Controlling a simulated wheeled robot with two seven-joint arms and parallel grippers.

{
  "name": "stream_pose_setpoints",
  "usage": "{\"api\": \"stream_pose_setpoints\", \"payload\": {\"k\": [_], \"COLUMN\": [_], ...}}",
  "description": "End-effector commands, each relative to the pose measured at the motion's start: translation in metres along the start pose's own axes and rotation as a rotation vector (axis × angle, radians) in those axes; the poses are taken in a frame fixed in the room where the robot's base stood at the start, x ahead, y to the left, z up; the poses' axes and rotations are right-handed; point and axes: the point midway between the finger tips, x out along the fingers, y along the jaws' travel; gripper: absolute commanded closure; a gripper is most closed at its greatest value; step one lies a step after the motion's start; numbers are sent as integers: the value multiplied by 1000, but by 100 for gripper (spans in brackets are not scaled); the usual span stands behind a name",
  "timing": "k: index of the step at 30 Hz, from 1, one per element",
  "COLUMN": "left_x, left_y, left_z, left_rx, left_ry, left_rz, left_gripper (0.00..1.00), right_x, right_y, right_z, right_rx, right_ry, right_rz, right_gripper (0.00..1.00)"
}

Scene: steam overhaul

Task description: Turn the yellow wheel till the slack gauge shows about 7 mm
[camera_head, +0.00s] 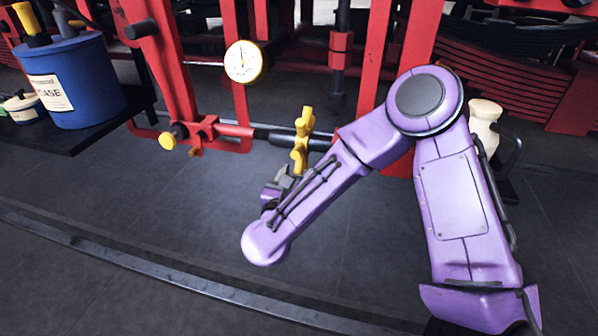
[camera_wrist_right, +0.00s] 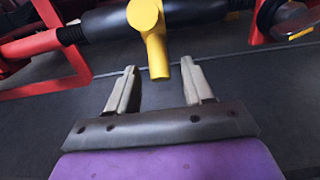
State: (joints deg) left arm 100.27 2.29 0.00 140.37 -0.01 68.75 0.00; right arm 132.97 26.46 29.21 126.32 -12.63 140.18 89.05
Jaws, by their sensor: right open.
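The yellow wheel (camera_head: 302,143) sits on a dark horizontal rod between red frame parts. It also shows in the right wrist view (camera_wrist_right: 147,18), with one spoke pointing down towards my gripper. My right gripper (camera_wrist_right: 159,72) is open just below the wheel. The spoke's lower end lies between its two fingertips, with a gap on each side; I see no clear contact. In the head view this gripper (camera_head: 283,178) is partly hidden by my purple arm. The round gauge (camera_head: 243,62) has a white face; its needle points roughly up, and its numbers are too small to read.
A smaller yellow knob (camera_head: 168,141) sits left on the red linkage (camera_head: 215,130). A blue tin (camera_head: 80,85) stands on a dark shelf at the upper left. A cream bottle (camera_head: 484,118) stands behind my arm. A rail (camera_head: 150,277) crosses the open floor in front.

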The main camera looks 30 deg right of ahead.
Motion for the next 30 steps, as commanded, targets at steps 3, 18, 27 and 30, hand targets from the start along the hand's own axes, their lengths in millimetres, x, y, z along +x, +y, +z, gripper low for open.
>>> {"api": "stream_pose_setpoints", "payload": {"k": [3,18,27,30], "left_x": [6,-7,-100,-103], "left_y": [0,-1,-9,-9], "left_z": [2,-3,-42,-42], "left_rx": [0,0,0,0], "left_ry": [0,0,0,0], "left_rz": [0,0,0,0], "left_gripper": [57,57,57,57], "right_x": [-18,-34,-44,-46], "right_y": [1,-1,-5,-3], "right_z": [-2,13,82,82], "right_rx": [0,-3,16,15], "right_ry": [-2,9,208,248], "right_rz": [3,-3,-22,-13], "right_gripper": [49,49,49,49]}}
